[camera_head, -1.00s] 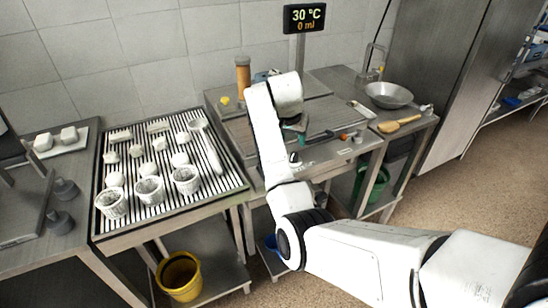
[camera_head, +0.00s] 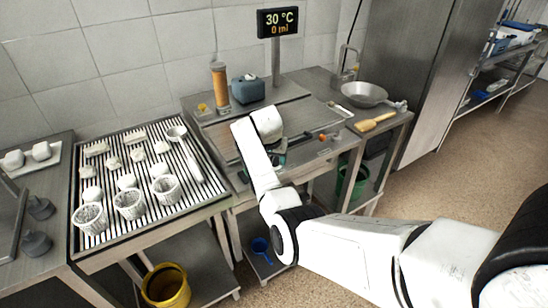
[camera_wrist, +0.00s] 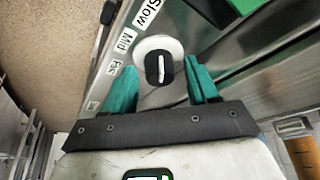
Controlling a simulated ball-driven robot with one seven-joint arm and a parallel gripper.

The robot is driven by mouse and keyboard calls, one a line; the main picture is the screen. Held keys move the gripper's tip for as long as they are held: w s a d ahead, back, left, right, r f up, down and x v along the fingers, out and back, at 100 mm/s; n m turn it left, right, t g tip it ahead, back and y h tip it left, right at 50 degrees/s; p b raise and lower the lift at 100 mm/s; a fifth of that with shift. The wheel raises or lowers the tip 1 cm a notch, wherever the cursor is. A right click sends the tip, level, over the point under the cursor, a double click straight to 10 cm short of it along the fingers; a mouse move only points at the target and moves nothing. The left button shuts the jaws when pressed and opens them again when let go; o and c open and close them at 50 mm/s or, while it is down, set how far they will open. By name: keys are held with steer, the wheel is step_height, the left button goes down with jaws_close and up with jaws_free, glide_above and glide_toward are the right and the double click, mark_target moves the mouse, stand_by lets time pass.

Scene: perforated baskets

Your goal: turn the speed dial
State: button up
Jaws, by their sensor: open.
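The speed dial (camera_wrist: 158,62) is a black oval knob with a white pointer line on a round white plate, set in a metal panel. Labels beside it read "Slow" (camera_wrist: 147,12), "Mid" (camera_wrist: 126,40) and "Fas", the last partly cut off. The pointer line runs nearly up and down in the wrist view. My gripper (camera_wrist: 162,84) is open, with one green finger on each side of the knob in the picture. I cannot tell whether the fingers touch it. In the head view the dial cannot be made out, and my arm mostly hides the gripper near the bench's front.
A blue-grey box (camera_head: 248,89) and an orange cylinder (camera_head: 219,88) stand at the bench's back, below the display (camera_head: 278,21) reading 30 °C, 0 ml. A slatted rack (camera_head: 160,212) with white baskets is left. A metal bowl (camera_head: 364,94) and wooden paddle (camera_head: 376,122) are right.

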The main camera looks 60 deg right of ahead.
steer(key=c, duration=1)
steer(key=shift+r, duration=0.1)
steer(key=n+t+p, duration=0.1)
steer(key=n+p, duration=0.1)
steer(key=shift+s+r+n, duration=0.1)
steer(key=shift+n, duration=0.3)
steer(key=n+y+p, duration=0.1)
steer(key=n+p, duration=0.1)
steer(key=shift+d+n+t, duration=0.1)
steer(key=shift+n+t, duration=0.2)
steer(key=shift+t, duration=0.1)
steer(key=n+t, duration=0.1)
steer(key=n, duration=0.2)
steer(key=shift+s+d+y+p, duration=0.1)
steer(key=shift+y+p, duration=0.25)
steer(key=shift+y, duration=0.05)
steer(key=shift+n+y, duration=0.6)
steer(key=shift+n, duration=1.1)
